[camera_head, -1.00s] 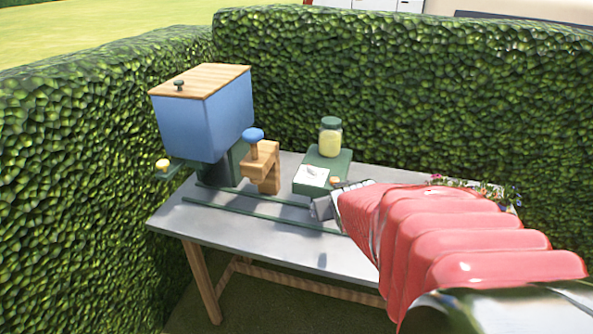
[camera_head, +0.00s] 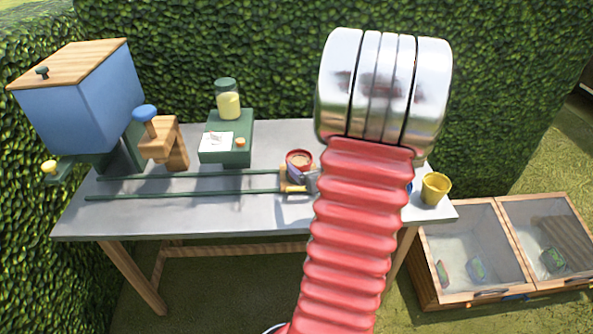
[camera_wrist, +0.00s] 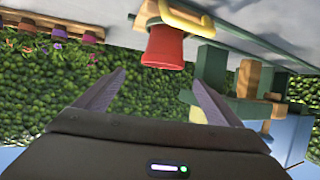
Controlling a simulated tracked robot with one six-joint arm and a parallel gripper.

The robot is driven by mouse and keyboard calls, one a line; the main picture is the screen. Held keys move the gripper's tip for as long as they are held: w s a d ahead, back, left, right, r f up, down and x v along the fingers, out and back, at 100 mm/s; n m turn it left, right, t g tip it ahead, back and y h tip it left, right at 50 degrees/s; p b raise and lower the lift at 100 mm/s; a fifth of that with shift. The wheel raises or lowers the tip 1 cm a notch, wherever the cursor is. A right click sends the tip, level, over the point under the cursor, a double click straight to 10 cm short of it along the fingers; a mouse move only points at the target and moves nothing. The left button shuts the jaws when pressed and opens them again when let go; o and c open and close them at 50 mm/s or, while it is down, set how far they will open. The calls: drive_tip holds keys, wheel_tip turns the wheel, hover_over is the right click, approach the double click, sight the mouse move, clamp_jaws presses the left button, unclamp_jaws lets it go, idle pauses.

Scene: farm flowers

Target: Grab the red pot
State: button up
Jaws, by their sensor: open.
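In the head view my arm hides most of the gripper.
A yellow pot (camera_head: 436,188) stands at the table's right end. A blue hopper (camera_head: 85,105), a wooden stand (camera_head: 165,147) and a green box with a jar (camera_head: 228,104) are to the left. Green rails (camera_head: 190,177) run along the table (camera_head: 150,222). Hedge closes the back.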

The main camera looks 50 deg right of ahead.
approach(295, 155)
drive_tip(key=shift+d+r+x, duration=0.1)
drive_tip(key=shift+r+x, duration=0.05)
drive_tip(key=shift+x, duration=1.05)
drive_tip(key=shift+d+r+x, duration=0.1)
drive_tip(key=shift+r+x, duration=0.1)
drive_tip(key=shift+x, duration=1.05)
drive_tip(key=shift+w+f, duration=0.1)
drive_tip(key=shift+f+x, duration=0.2)
drive_tip(key=shift+x, duration=1.05)
drive_tip(key=shift+f+x, duration=0.15)
drive_tip(key=shift+x, duration=1.15)
drive_tip(key=shift+a, duration=0.2)
drive_tip(key=c, duration=1.3)
drive_tip(key=shift+c, duration=0.2)
drive_tip(key=shift+r, duration=0.1)
